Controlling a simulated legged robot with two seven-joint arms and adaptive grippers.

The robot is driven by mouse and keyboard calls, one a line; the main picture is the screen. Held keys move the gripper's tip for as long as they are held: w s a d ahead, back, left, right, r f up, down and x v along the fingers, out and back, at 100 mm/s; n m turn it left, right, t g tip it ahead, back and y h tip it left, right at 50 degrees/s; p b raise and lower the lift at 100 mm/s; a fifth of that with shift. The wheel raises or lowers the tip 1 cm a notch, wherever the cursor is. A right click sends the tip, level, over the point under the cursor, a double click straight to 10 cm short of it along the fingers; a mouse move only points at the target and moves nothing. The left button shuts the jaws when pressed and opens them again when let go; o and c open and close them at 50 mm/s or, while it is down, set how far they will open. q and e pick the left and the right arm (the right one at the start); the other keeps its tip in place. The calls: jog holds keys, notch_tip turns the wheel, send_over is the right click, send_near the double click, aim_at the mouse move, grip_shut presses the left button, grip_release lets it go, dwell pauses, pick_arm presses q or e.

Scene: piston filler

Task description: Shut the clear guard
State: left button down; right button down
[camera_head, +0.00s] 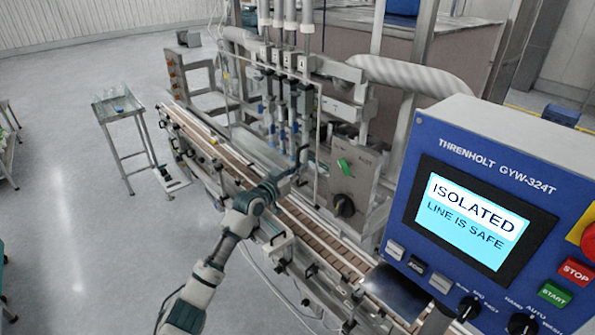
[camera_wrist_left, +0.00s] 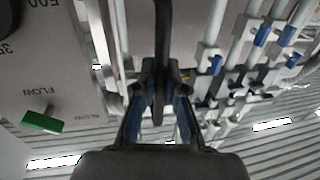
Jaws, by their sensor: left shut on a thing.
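The clear guard is hard to make out in the head view. A thin pale edge (camera_head: 318,140), which looks like part of its frame, stands beside the filling nozzles. My left gripper (camera_head: 298,172) reaches over the conveyor to the front of the nozzles. In the left wrist view, my left gripper (camera_wrist_left: 161,85) is shut on a dark upright bar (camera_wrist_left: 163,35), which looks like the guard's handle. Whether the guard is fully closed cannot be told. My right gripper is not in view.
The conveyor (camera_head: 325,243) runs beneath my left arm. A control box with a black knob (camera_head: 344,205) and green lever (camera_head: 345,167) stands just right of the gripper. The blue panel's screen (camera_head: 470,215) reads "ISOLATED, LINE IS SAFE". A small table (camera_head: 118,108) stands left; floor there is clear.

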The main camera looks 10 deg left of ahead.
pick_arm(q)
jog(key=c, duration=1.2)
grip_release()
jog(key=shift+s+d, duration=0.1)
jog(key=shift+d, duration=0.2)
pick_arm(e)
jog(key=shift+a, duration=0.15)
pick_arm(q)
jog(key=shift+s, duration=0.1)
jog(key=v, duration=1.1)
jog(key=shift+s, duration=0.35)
